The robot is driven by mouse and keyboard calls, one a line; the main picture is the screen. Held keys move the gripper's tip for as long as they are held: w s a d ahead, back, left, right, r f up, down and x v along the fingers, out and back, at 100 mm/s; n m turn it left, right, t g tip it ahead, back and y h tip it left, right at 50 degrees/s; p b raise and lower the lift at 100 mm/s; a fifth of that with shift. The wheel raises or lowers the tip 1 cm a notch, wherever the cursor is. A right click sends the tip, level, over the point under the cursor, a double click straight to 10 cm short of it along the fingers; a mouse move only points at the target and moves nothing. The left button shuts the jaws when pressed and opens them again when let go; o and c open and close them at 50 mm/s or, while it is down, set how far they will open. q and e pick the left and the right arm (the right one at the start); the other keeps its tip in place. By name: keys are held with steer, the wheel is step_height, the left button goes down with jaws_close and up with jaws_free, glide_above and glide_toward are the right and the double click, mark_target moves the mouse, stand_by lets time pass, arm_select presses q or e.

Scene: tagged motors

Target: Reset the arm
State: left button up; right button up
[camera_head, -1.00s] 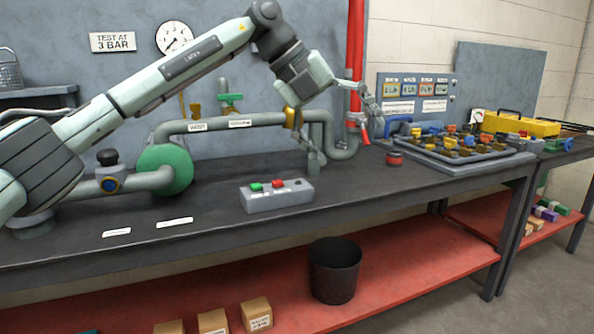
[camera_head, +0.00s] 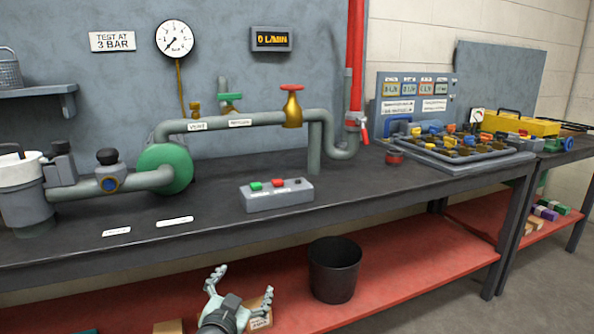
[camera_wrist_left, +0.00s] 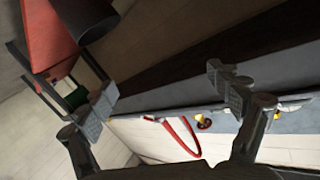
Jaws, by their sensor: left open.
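My left gripper (camera_head: 229,285) is at the bottom of the head view, in front of the bench and its red lower shelf. Its two fingers are spread apart with nothing between them. In the left wrist view the open fingers (camera_wrist_left: 165,97) also show apart, with the bench edge and floor area beyond them. My right gripper is not in either view.
The dark bench top (camera_head: 370,196) carries a pipe rig with a green pump (camera_head: 166,169), a button box (camera_head: 277,196) and a parts tray (camera_head: 465,158). A black bin (camera_head: 335,270) stands on the red lower shelf (camera_head: 400,270), right of my gripper. Cardboard boxes (camera_head: 262,308) sit behind the gripper.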

arm_select(q)
steer(key=s+a+f+n+g+y, duration=0.25)
steer(key=s+a+f, duration=0.25)
steer(key=s+f, duration=0.4)
steer(key=s+a+f+n+g+y, duration=0.1)
steer(key=s+a+f+g, duration=0.35)
steer(key=s+f, duration=0.45)
steer(key=s+a+f+g, duration=0.2)
steer(key=s+f, duration=0.3)
steer(key=s, duration=0.4)
steer(key=s+a+f+g, duration=0.3)
steer(key=s+f+g, duration=0.1)
steer(key=s, duration=0.5)
steer(key=shift+s+f+n, duration=0.35)
steer(key=shift+f+n, duration=0.1)
steer(key=shift+f, duration=0.1)
